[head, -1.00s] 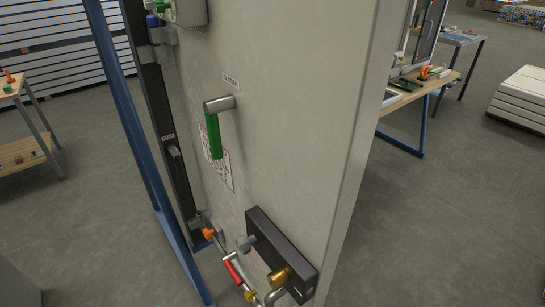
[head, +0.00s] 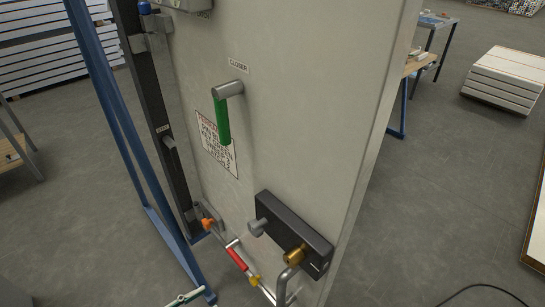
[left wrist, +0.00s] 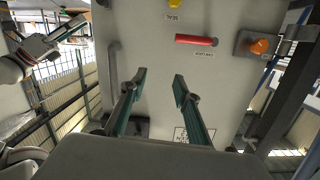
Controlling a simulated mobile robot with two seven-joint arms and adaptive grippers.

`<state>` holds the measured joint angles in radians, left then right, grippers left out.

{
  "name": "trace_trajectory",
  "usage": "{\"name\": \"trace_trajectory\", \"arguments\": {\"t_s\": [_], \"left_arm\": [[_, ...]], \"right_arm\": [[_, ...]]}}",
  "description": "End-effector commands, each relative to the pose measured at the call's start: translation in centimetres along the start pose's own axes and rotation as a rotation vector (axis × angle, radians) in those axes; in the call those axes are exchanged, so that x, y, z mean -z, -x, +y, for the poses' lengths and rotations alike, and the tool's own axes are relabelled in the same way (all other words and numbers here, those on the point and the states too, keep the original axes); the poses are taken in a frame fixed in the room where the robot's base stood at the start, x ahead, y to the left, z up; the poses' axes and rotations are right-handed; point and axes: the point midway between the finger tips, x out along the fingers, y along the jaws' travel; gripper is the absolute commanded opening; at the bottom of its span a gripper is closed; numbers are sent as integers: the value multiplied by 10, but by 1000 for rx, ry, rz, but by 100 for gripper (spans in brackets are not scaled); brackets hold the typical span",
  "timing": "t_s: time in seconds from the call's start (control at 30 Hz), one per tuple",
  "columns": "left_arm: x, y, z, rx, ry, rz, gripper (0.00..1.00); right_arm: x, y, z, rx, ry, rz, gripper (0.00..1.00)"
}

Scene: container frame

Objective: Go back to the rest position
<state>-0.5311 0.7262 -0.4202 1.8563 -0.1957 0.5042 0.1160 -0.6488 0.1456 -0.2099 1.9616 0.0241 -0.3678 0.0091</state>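The tall grey panel (head: 300,90) fills the middle of the head view. It carries a green lever handle (head: 222,120) pointing down, a printed sign and a dark lock box (head: 290,232) with a brass knob. My left gripper (left wrist: 159,76) is open and empty in the left wrist view, its two teal fingers apart in front of a grey panel face. A red handle (left wrist: 196,40) and an orange knob (left wrist: 258,46) are beyond the fingers. A white arm with a gripper-like end (left wrist: 70,25) shows at the upper left of that view; its finger state is unclear.
A blue frame post (head: 115,130) stands left of the panel. A red-handled pipe fitting (head: 237,259) sits low on it. A white slatted stack (head: 508,78) and a worktable (head: 420,62) stand at the right. Grey floor is open between them.

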Motion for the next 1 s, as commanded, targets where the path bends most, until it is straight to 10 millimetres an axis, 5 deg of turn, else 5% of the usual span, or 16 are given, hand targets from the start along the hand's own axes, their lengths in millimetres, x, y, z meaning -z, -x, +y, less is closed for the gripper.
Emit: {"name": "trace_trajectory", "arguments": {"t_s": [0.2,0.5,1.0], "left_arm": [[-37,-29,-7,255,51,-207,31],[-84,-23,3,414,158,-485,31],[-92,-20,7,426,178,-534,31]], "right_arm": [[1,0,-2,2,-4,1,33],[2,0,-4,2,-8,3,33],[2,0,-3,2,-8,3,33]]}}
